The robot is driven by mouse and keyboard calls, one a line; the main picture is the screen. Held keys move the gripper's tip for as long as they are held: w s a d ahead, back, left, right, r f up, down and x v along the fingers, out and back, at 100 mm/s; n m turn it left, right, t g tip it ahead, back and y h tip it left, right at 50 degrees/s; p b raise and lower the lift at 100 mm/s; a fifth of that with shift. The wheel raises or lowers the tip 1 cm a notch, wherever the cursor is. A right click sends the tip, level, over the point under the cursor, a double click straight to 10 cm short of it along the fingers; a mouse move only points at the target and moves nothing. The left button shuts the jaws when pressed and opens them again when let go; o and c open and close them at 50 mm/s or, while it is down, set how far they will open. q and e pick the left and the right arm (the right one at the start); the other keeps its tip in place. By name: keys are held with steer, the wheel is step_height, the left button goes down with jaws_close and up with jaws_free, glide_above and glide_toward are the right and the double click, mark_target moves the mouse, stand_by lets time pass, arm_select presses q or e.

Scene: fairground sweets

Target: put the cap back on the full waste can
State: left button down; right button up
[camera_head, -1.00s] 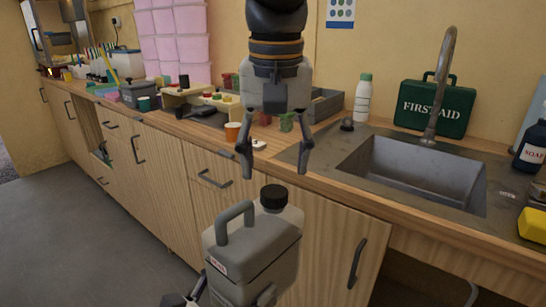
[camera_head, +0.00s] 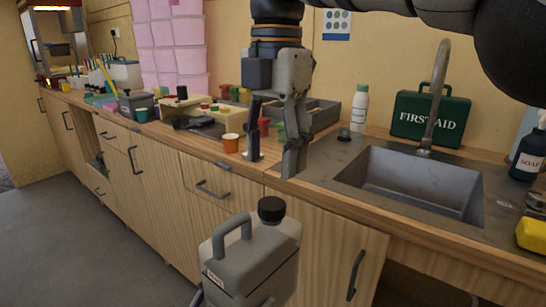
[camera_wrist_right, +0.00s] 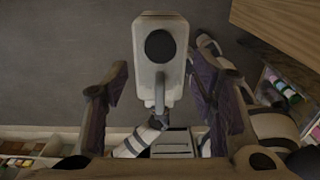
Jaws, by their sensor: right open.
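The waste can (camera_head: 250,262) is a pale grey jug with a loop handle, upright in front of the counter at the bottom of the head view. A black round cap (camera_head: 271,209) sits on its neck; whether it is tight I cannot tell. From above, the can (camera_wrist_right: 160,25) and dark cap (camera_wrist_right: 160,46) show in the wrist view. My right gripper (camera_head: 272,165) is open and empty, pointing down above the can, its fingers apart. Only dark bits of my left gripper (camera_head: 197,297) show low beside the can; its grip is hidden.
The wooden counter (camera_head: 325,205) runs behind the can, with a sink (camera_head: 415,185) at right. An orange cup (camera_head: 230,142), a grey tray (camera_head: 318,112), a white bottle (camera_head: 359,108) and a green first aid case (camera_head: 430,120) stand on it. Open floor (camera_head: 90,240) lies at left.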

mark_target(272, 203)
steer(key=shift+r, duration=0.1)
step_height(272, 203, down, 8)
steer(key=shift+s+a+f, duration=0.1)
stand_by(0.6)
